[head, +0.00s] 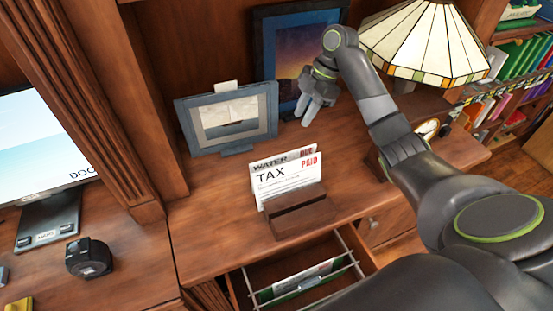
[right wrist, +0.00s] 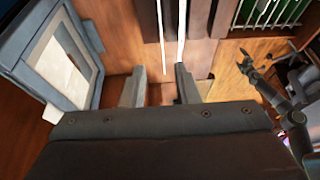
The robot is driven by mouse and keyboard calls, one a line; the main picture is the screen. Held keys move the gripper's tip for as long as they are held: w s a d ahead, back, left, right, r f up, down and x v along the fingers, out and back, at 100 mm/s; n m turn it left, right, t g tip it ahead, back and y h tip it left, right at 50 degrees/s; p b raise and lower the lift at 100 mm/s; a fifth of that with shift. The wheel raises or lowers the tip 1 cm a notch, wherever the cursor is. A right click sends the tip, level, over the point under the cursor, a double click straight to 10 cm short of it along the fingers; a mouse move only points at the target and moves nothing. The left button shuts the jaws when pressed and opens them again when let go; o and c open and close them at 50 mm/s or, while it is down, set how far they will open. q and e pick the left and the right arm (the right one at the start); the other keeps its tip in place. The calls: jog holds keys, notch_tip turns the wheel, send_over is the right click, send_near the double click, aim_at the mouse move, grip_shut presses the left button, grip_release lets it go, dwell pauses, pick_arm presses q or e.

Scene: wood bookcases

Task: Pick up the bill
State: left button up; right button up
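Two white bills stand upright in a wooden letter holder (head: 302,222) on the desk. The front one, the tax bill (head: 285,182), reads TAX with a red PAID. The water bill (head: 268,162) behind it reads WATER with a red DUE, its lower part hidden. My right gripper (head: 308,116) is above and behind the bills, apart from them. In the right wrist view its fingers (right wrist: 160,76) are spread with nothing held between them, and the two bills show as thin white edges beyond the fingertips.
An open drawer (head: 240,291) with wire rails and papers is below the holder. A small picture frame (head: 185,125) and a larger picture (head: 265,45) stand behind; a stained-glass lamp (head: 425,40) is at right. A monitor (head: 40,145) stands left.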

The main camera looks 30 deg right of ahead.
jog(key=b, duration=0.4)
send_near(282, 160)
jog(key=r, duration=0.2)
notch_tip(282, 160, down, 3)
jog(key=shift+r+b, duration=0.2)
jog(key=shift+b, duration=0.7)
jog(key=shift+p+x, duration=1.15)
jog(key=shift+x, duration=3.7)
pick_arm(q)
jog(key=s+f, duration=0.1)
jog(key=f, duration=0.1)
jog(key=s+f, duration=0.1)
jog(key=shift+s+f, duration=0.15)
jog(key=shift+f, duration=0.25)
pick_arm(e)
grip_shut()
